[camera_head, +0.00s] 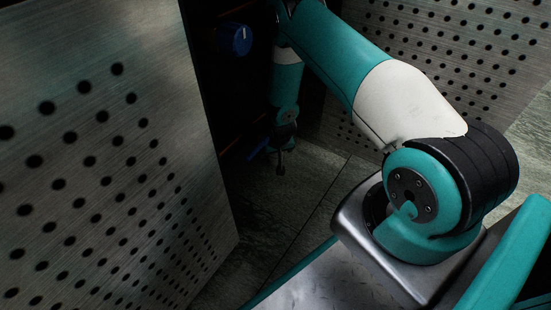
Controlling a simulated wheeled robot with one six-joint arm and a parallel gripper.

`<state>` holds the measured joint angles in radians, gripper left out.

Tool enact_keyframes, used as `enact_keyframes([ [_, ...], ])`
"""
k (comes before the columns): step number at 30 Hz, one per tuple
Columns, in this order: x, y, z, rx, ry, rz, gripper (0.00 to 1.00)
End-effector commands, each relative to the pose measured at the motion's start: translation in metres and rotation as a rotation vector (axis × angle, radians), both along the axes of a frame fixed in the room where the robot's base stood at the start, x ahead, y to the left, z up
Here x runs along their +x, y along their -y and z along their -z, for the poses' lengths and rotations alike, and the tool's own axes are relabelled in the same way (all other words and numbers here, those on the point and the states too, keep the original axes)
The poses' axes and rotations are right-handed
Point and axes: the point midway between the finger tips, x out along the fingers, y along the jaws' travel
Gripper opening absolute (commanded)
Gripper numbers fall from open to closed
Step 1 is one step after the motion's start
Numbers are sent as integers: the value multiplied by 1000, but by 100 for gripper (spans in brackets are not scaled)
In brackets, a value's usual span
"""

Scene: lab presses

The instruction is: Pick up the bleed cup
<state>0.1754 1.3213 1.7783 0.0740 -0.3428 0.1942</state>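I cannot make out a bleed cup in this view; the space around the end of my arm is dark. My gripper (280,168) hangs low at the end of my teal arm, in the shadow between two perforated metal panels. It is small and dark here, and I cannot see whether its fingers are open or hold anything. A dim blue patch shows just left of my gripper, too dark to identify.
A large perforated panel (75,190) fills the left side. Another perforated panel (460,45) stands at the back right. A blue knob (235,39) sits on a dark machine face between them. Bare tiled floor (270,215) shows below my gripper.

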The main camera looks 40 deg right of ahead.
Motion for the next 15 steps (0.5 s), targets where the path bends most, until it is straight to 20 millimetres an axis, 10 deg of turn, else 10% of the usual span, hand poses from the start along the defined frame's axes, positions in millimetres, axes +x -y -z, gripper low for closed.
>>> enact_keyframes([
  [8,2,1,3,0,1,1,93],
  [15,2,1,3,0,1,1,42],
])
